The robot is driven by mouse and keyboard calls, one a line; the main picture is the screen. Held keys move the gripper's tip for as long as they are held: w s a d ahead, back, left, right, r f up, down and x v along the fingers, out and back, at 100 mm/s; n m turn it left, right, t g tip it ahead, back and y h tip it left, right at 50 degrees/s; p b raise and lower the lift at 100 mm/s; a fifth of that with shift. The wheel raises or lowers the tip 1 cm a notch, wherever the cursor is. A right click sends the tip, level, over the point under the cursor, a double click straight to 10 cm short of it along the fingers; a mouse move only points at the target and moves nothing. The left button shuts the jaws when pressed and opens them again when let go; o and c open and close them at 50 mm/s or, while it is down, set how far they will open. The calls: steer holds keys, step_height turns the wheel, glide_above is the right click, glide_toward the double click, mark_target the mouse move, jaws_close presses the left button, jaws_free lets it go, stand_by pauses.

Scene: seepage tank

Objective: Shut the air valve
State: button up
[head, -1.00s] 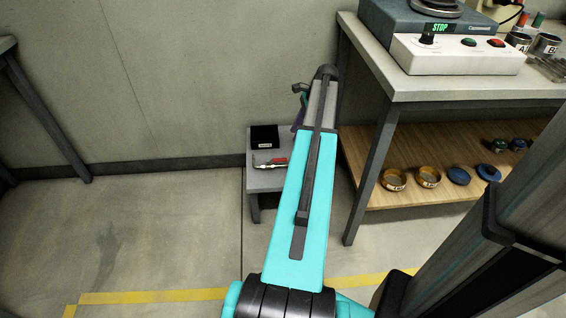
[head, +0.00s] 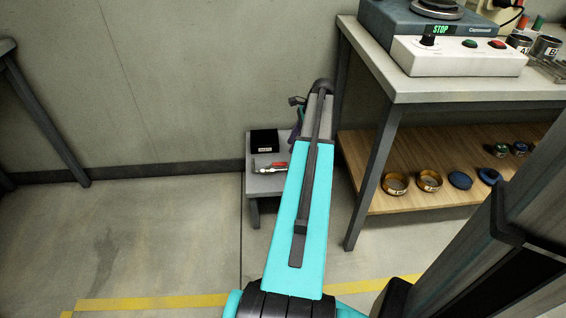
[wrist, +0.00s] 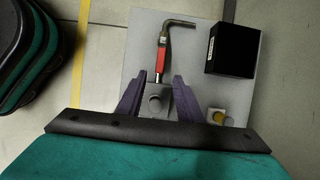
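The air valve appears as a grey metal block with a round knob (wrist: 155,101) and a red-sleeved metal part (wrist: 163,61) ending in a bent grey rod. It is on a small grey stand (wrist: 145,32). In the head view the red part (head: 275,167) lies on the stand (head: 262,184), left of my arm. My gripper (wrist: 159,82) is open, its two purple fingers on either side of the grey block, with gaps visible. Height and contact cannot be told. In the head view my arm hides most of the gripper.
A black box (wrist: 233,48) stands on the stand, right of the valve; it also shows in the head view (head: 264,141). A small block with a yellow disc (wrist: 219,116) is near the right finger. A workbench (head: 395,90) stands close on the right. Floor at left is clear.

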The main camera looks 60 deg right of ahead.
mark_target(282, 163)
steer(key=b+x, duration=0.2)
steer(key=x, duration=0.7)
steer(key=shift+f+b, duration=0.15)
steer(key=shift+b, duration=0.25)
